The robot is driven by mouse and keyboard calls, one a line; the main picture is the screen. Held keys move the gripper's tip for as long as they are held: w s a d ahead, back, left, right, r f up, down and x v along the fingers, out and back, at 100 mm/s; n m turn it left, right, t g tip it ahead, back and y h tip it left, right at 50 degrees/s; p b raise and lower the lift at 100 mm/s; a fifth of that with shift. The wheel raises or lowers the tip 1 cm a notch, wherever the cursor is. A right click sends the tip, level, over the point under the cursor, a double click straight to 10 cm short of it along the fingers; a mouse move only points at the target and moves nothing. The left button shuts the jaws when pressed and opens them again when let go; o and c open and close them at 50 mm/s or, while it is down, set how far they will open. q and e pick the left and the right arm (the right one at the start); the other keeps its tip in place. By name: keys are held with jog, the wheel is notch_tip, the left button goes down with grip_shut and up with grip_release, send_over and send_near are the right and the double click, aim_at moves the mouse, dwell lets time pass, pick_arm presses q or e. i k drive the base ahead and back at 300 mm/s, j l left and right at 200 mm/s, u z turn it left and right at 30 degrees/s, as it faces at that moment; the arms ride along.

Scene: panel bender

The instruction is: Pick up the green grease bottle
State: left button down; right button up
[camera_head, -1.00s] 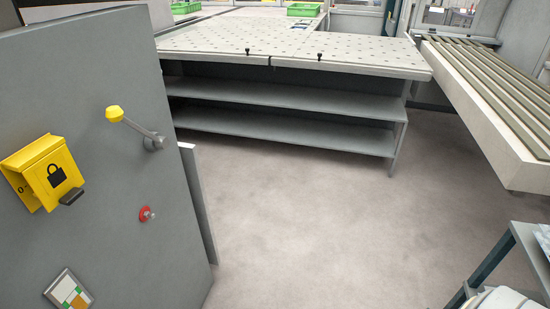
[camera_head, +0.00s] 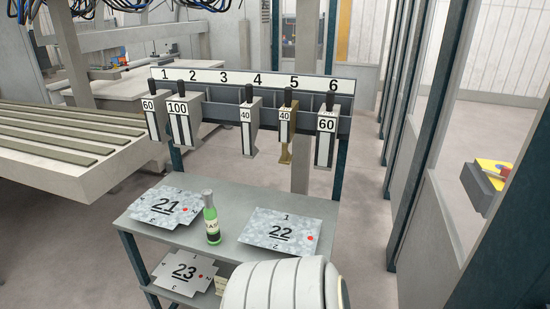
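The green grease bottle (camera_head: 211,222) stands upright on the top shelf of a grey rack (camera_head: 236,218). A white rounded segmented part, which looks like my own arm, covers the front right of the rack. Neither of my grippers shows, so I cannot see whether they are open or shut.
Sheet 21 (camera_head: 165,207) lies left of the bottle and sheet 22 (camera_head: 281,231) right of it. Sheet 23 (camera_head: 184,272) lies on the lower shelf. Several numbered tools hang from a rail (camera_head: 252,82) behind and above. A slatted table (camera_head: 65,140) stands at the left.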

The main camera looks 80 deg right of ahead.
aim_at(214, 236)
jog(key=z, duration=2.05)
